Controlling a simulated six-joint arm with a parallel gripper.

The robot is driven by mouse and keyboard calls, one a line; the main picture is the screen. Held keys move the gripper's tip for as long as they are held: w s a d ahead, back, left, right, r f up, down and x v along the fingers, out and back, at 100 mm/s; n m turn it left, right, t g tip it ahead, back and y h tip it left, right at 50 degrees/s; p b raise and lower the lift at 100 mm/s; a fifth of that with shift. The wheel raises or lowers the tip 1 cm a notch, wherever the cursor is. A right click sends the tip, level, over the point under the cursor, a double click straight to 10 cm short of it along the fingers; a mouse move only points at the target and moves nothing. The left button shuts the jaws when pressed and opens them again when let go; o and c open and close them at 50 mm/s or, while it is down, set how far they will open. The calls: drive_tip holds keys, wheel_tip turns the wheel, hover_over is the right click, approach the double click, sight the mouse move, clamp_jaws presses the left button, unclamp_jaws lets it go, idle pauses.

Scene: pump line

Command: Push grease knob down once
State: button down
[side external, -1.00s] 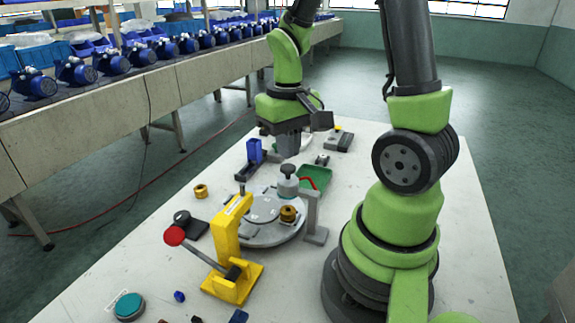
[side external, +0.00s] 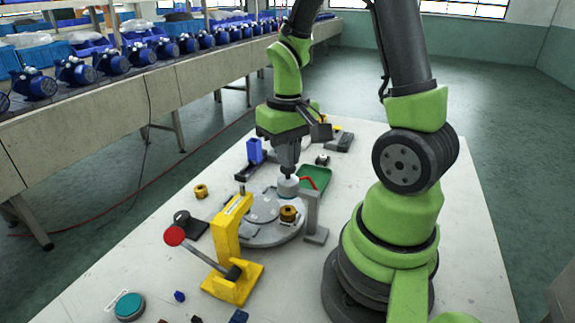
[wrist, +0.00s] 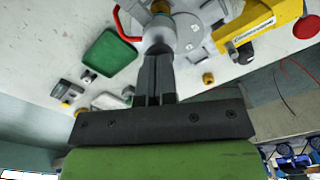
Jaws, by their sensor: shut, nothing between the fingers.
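The grease pot (side external: 288,188), a grey cylinder, stands at the far edge of the round grey plate (side external: 262,232). My gripper (side external: 287,173) is shut and empty, pointing down directly over the pot. Its fingertips meet or nearly meet the pot's top, and they hide most of the knob; I cannot tell how far down the knob is. In the wrist view the shut fingers (wrist: 156,58) overlap the near side of the grey pot (wrist: 160,36).
A yellow toggle press (side external: 232,250) with a red-knobbed lever stands in front of the plate. A grey post (side external: 314,215) with a red hook stands close right of the pot. A green tray (side external: 316,180) and a blue block fixture (side external: 254,152) lie nearby. A brass part (side external: 288,213) sits on the plate.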

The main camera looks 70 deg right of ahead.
drive_tip(key=shift+f, duration=0.7)
drive_tip(key=shift+r, duration=3.15)
